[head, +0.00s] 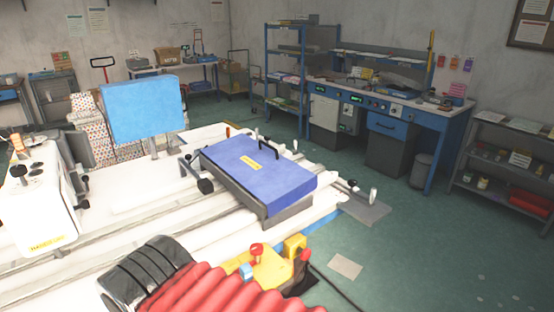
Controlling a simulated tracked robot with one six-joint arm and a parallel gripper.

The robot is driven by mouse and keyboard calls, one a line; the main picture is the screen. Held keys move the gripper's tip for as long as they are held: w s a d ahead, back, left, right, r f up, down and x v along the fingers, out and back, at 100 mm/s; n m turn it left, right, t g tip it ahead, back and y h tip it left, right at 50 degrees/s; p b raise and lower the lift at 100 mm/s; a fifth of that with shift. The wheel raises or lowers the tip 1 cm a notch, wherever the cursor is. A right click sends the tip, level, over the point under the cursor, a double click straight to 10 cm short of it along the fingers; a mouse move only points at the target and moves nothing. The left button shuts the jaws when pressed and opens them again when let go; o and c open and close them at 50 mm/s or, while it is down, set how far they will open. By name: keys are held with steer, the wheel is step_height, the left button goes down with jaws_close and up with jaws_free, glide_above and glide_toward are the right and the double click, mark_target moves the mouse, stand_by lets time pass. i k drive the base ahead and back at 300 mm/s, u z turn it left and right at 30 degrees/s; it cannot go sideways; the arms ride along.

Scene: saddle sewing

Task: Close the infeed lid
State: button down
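A blue-violet lid (258,172) with a black handle and a yellow label lies flat on a grey box-like housing (292,206) on the white machine bed, near the middle. It looks shut, with no clear gap along its near edge. A lighter blue panel (143,108) stands upright on a short post behind and left of it. I cannot tell from labels which of the two is the infeed lid. I cannot make out my gripper in this view.
A white machine head (38,200) stands at left on the bed. Red bellows (225,290), a black ribbed cover and a yellow block (272,268) with red knobs fill the bottom. A blue workbench (385,112) and shelves (508,165) line the back and right. Green floor is free at right.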

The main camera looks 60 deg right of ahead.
mark_target(278, 182)
steer(key=u, duration=1.35)
steer(key=k, duration=1.15)
steer(key=z, duration=1.9)
